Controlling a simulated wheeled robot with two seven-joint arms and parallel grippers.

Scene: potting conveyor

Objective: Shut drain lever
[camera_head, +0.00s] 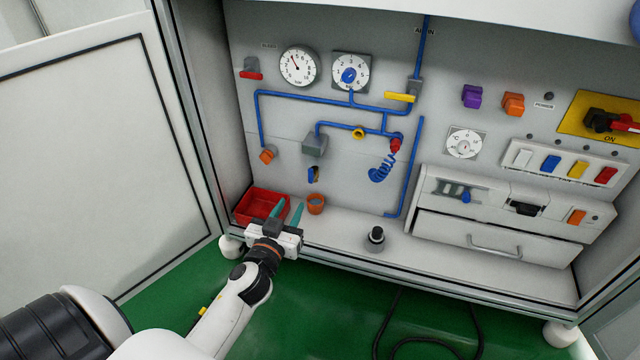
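No readable label marks the drain lever. A small blue and yellow lever (313,174) is on the back panel below a grey box (314,145), and looks roughly upright; it is the likeliest match. My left gripper (287,211) is low at the cabinet's front left, below and left of that lever and apart from it. Its two teal fingers are spread with nothing seen between them. My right gripper is not in view.
A red tray (240,212) and an orange cup (315,204) stand close to my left gripper. Blue pipes (300,94), a yellow lever (399,97) and a red lever (251,75) are above. A black-topped knob (376,234) stands on the shelf to the right.

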